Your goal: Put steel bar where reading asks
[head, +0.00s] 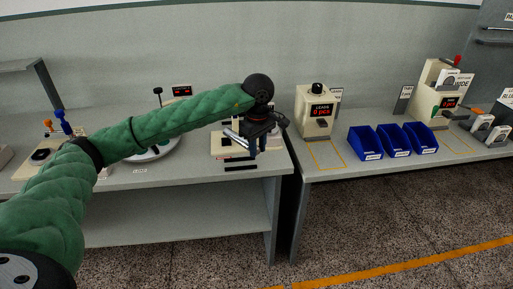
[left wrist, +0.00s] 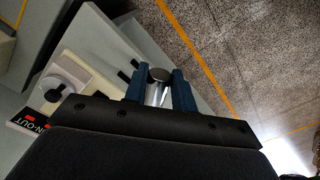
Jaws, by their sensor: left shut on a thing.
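My left gripper (head: 252,146) is at the right part of the left bench, in front of a cream device (head: 219,146). Its blue fingers are shut on the steel bar (head: 233,137), a shiny cylinder. In the left wrist view the bar (left wrist: 158,76) sits between the two fingers (left wrist: 160,90), its round end facing the camera. The bar is above the bench's front area. A small display (head: 181,90) with red digits stands at the back of the left bench; I cannot read it surely. My right gripper is not in view.
A counter (head: 318,112) reading "0 pcs" stands on the right bench. Three blue bins (head: 365,143) are beside it, then a cream machine (head: 432,103) marked "WIDE". Dark strips (head: 241,168) lie at the left bench's front. A gap separates the benches.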

